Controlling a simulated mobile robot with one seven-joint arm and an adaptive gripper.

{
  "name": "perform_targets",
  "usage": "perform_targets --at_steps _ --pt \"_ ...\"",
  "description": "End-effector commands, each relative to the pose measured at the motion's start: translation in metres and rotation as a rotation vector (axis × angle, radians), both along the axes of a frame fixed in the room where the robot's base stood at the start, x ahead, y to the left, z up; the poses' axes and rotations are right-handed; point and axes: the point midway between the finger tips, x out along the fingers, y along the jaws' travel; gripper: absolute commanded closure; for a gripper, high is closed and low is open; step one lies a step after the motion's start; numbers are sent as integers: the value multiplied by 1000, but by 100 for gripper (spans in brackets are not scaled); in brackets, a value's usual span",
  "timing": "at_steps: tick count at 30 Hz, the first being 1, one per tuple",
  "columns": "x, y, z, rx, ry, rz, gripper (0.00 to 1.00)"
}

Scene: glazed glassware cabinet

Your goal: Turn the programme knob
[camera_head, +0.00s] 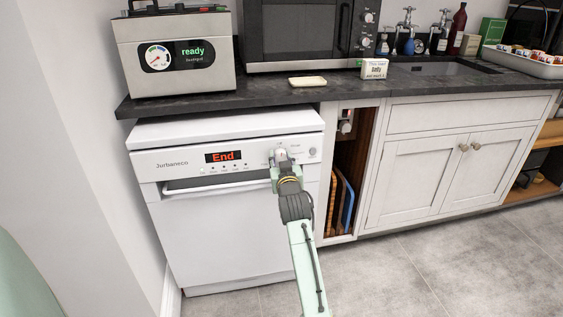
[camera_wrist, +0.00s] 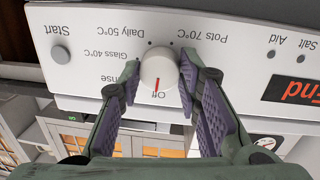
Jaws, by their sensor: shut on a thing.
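The programme knob (camera_wrist: 159,66) is a round white dial on the front panel of the white dishwasher (camera_head: 235,238). In the wrist view, which shows the panel upside down, its red mark points at "Off". Labels for Glass 40°C, Daily 50°C and Pots 70°C stand around it. My gripper (camera_wrist: 160,76) is shut on the knob, one finger on each side. In the head view my gripper (camera_head: 280,156) is at the right part of the panel and hides most of the knob. The display (camera_head: 223,156) reads "End" in red.
The Start button (camera_wrist: 61,54) is beside the knob, clear of my fingers. The door handle (camera_head: 215,188) runs below the panel. A dark worktop (camera_head: 270,99) overhangs above. An open slot with boards (camera_head: 346,200) is to the right. The floor in front is clear.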

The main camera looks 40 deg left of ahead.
Motion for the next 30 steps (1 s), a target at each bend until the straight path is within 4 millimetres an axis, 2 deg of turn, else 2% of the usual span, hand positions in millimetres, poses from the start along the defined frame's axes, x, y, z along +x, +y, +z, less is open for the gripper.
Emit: perform_targets --at_steps 9,23,24,30 --pt "0 0 0 -56 -66 0 96" --pt "0 0 0 -62 -74 1 96" --pt "0 0 0 -62 -74 1 66" --pt "0 0 0 -61 -73 1 53"
